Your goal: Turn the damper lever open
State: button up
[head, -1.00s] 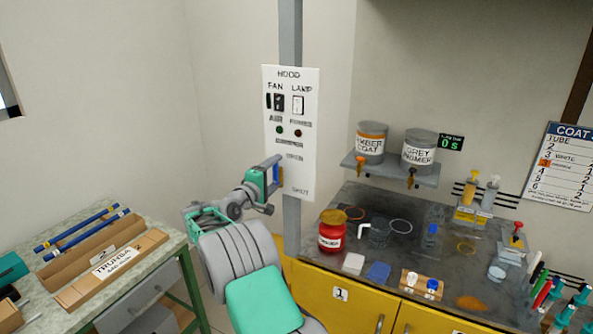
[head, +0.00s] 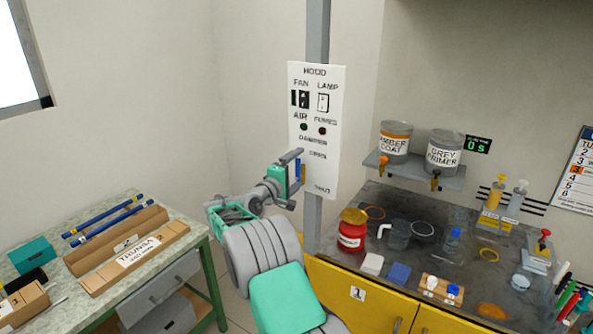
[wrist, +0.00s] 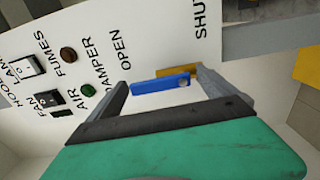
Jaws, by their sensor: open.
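The damper lever (wrist: 158,85) is a blue bar on the white hood panel, with a grey pin near its right end in the wrist view. It lies between the words OPEN and SHUT, its long side along the line between them, and a yellow-orange piece (wrist: 178,71) shows behind it. In the head view the lever (head: 298,171) stands about upright at the panel's left edge, partly behind my gripper (head: 295,178). My gripper (wrist: 161,80) is open, its fingers on either side of the lever along its length. I cannot tell whether either finger touches it.
The hood panel (head: 327,110) carries fan and lamp switches and two indicator lights above the lever, and is fixed to a grey post (head: 317,30). A cluttered bench with a red jar (head: 352,232) is at right. A worktable (head: 195,232) with boxes is at left.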

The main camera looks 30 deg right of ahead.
jog(key=shift+a, duration=0.1)
jog(key=b+v, duration=0.2)
jog(key=v, duration=0.5)
jog(key=shift+s+a+b, duration=0.15)
jog(key=shift+a+b, duration=0.15)
jog(key=shift+b, duration=0.05)
